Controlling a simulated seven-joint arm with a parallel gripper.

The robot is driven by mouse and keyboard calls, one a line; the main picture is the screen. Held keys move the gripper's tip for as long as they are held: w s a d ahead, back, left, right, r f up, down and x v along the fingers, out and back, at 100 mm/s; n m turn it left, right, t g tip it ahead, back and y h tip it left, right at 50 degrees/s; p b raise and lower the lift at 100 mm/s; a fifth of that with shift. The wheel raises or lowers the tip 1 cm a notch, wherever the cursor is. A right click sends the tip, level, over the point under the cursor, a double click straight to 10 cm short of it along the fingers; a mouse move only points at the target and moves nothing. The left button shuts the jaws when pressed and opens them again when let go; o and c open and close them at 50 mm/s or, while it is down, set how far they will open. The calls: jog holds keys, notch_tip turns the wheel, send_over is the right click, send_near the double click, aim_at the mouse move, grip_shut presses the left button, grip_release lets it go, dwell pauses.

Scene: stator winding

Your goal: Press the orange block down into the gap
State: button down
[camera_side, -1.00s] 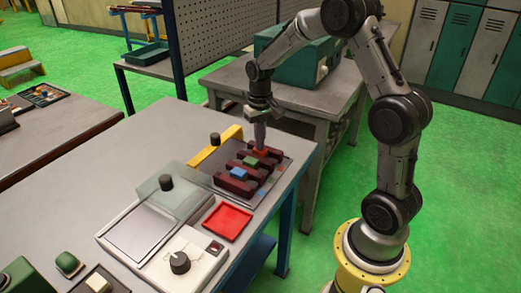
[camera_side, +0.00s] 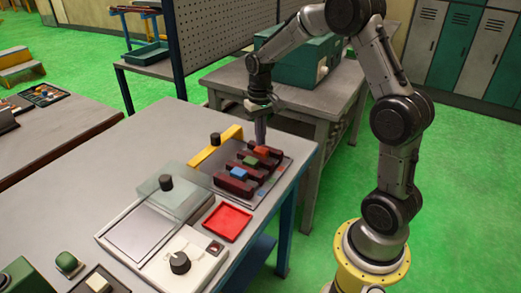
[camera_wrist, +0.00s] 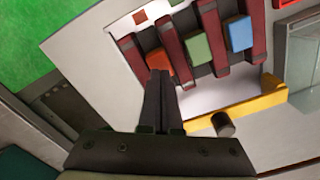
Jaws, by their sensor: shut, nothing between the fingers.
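The orange block (camera_side: 262,150) sits in the gap between two dark red bars at the far end of the row; it also shows in the wrist view (camera_wrist: 159,62), partly hidden by my fingertips. My gripper (camera_side: 260,143) is shut and empty, pointing down with its tips at the orange block. In the wrist view my gripper (camera_wrist: 160,75) covers the block's near edge; I cannot tell whether the tips touch it. A green block (camera_wrist: 196,46) and a blue block (camera_wrist: 240,33) sit in the neighbouring gaps between the dark red bars (camera_wrist: 215,30).
A yellow bar (camera_side: 221,147) with a black knob (camera_side: 215,139) lies along the far left of the fixture plate. A clear-lidded box (camera_side: 170,195), a red tray (camera_side: 227,222) and a white device (camera_side: 185,262) stand nearer.

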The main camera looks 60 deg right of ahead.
aim_at(259, 149)
jog(key=shift+w+r, duration=0.1)
jog(key=shift+r, duration=2.55)
jog(key=s+a+r+n+t, duration=0.35)
jog(key=s+a+r, duration=0.45)
jog(key=r, duration=0.4)
jog(key=s+a+f+n+t, duration=0.1)
jog(key=s+a+f, duration=0.1)
jog(key=s, duration=0.4)
jog(key=s+a+f+n+t, duration=0.1)
jog(key=s+a+f, duration=0.1)
jog(key=s+a, duration=0.2)
jog(key=s, duration=0.3)
jog(key=shift+s+a+f, duration=0.2)
jog(key=shift+s, duration=0.1)
